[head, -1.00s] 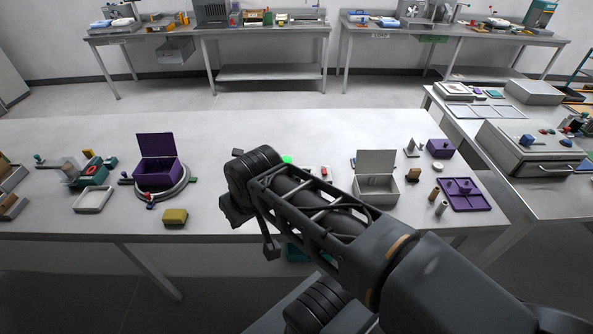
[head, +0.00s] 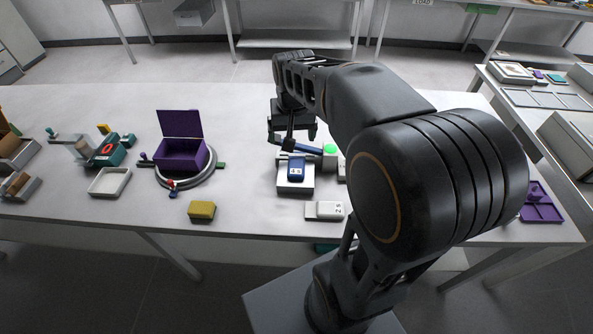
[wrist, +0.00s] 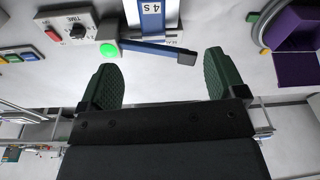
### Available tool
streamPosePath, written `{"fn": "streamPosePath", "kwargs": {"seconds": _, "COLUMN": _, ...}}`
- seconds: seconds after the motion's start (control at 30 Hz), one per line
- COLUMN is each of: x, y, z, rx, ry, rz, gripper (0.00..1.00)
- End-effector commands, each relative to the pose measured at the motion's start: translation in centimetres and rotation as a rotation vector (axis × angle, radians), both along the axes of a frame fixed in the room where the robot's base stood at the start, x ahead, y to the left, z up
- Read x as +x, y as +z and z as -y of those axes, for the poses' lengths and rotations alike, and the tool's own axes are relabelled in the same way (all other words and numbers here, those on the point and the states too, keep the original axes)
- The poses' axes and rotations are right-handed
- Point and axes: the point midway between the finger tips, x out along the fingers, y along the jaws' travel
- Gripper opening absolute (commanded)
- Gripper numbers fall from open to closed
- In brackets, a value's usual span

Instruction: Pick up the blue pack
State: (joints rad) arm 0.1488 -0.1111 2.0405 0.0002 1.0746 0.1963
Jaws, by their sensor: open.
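A blue pack (head: 296,164) with a white label lies on a small white platform (head: 283,190) near the middle of the bench. In the wrist view the blue pack (wrist: 146,18) is at the top edge, partly cut off. My gripper (head: 292,132) is above the bench on the far side of the pack, apart from it. In the wrist view my gripper (wrist: 162,76) has its two green-padded fingers wide apart with nothing held. A blue bar with a dark end (wrist: 155,50) lies between the pack and the fingers in that view.
A lit green button (head: 329,149) is right of the pack. A white block (head: 325,210) stands in front. A yellow block (head: 202,210), an open purple box (head: 180,155) on a round base and a white tray (head: 109,182) are to the left.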

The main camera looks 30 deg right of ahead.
Motion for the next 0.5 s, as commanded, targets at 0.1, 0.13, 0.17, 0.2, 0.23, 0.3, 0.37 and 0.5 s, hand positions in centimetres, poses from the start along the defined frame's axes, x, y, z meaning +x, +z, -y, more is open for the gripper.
{"fn": "streamPosePath", "kwargs": {"seconds": 0.1, "x": 2.5, "y": -2.7, "z": 1.7, "rx": 0.016, "ry": -0.077, "rz": -0.067, "gripper": 0.89}}
{"fn": "streamPosePath", "kwargs": {"seconds": 0.13, "x": 3.0, "y": -3.1, "z": 2.1, "rx": 0.018, "ry": -0.092, "rz": -0.079, "gripper": 0.89}}
{"fn": "streamPosePath", "kwargs": {"seconds": 0.17, "x": 3.4, "y": -3.5, "z": 2.5, "rx": 0.021, "ry": -0.107, "rz": -0.089, "gripper": 0.89}}
{"fn": "streamPosePath", "kwargs": {"seconds": 0.2, "x": 3.9, "y": -3.9, "z": 2.8, "rx": 0.024, "ry": -0.124, "rz": -0.101, "gripper": 0.89}}
{"fn": "streamPosePath", "kwargs": {"seconds": 0.23, "x": 4.1, "y": -4.3, "z": 3.1, "rx": 0.026, "ry": -0.133, "rz": -0.110, "gripper": 0.89}}
{"fn": "streamPosePath", "kwargs": {"seconds": 0.3, "x": 4.6, "y": -5.0, "z": 3.5, "rx": 0.030, "ry": -0.152, "rz": -0.125, "gripper": 0.89}}
{"fn": "streamPosePath", "kwargs": {"seconds": 0.37, "x": 4.8, "y": -5.9, "z": 3.8, "rx": 0.031, "ry": -0.163, "rz": -0.134, "gripper": 0.89}}
{"fn": "streamPosePath", "kwargs": {"seconds": 0.5, "x": 4.9, "y": -8.4, "z": 4.0, "rx": 0.033, "ry": -0.170, "rz": -0.141, "gripper": 0.89}}
